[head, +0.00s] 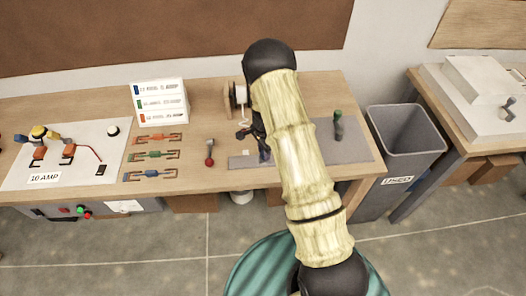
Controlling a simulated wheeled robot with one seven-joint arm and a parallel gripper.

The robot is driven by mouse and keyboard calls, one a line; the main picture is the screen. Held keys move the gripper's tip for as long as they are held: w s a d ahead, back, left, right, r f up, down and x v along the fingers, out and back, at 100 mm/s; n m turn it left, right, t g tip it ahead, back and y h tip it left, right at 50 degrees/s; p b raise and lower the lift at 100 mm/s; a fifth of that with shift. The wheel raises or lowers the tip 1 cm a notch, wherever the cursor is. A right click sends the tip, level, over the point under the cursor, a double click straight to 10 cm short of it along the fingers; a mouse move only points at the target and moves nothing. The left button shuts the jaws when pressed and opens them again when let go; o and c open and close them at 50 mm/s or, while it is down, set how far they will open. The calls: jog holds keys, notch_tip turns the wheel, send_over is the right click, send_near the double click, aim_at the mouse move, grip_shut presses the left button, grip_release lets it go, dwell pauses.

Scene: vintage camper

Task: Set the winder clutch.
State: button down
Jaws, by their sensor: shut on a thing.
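The winder (239,96), a spool with a pale flange and white wire, stands at the back of the bench, left of my arm. My gripper (255,130) is mostly hidden behind my arm, just below the spool. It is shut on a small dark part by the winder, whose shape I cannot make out. Small dark blue and red parts (242,134) show there. A dark blue piece (264,153) shows at my arm's edge, over the grey plate (300,156). Which part is the clutch, and how it is set, I cannot tell.
A red-knobbed lever (210,152) is left of the plate; a green-handled lever (338,124) stands on its right. Colored fuse-like links (153,155) lie before a labelled box (160,102). A white "10 AMP" board (65,152) is far left. A grey bin (405,132) stands right.

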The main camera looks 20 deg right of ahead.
jog(key=c, duration=1.1)
grip_release()
jog(key=shift+o, duration=0.2)
notch_tip(320, 180, up, 18)
jog(key=b, duration=0.4)
jog(key=shift+f, duration=0.25)
jog(key=shift+d, duration=0.1)
jog(key=s+a+r+n+t, duration=0.1)
jog(key=s+n, duration=0.6)
jog(key=s, duration=0.4)
jog(key=s+a+r+n+t, duration=0.1)
jog(key=s+n, duration=0.6)
jog(key=s, duration=0.3)
jog(key=shift+s+r+n+t, duration=0.3)
jog(key=shift+s, duration=0.1)
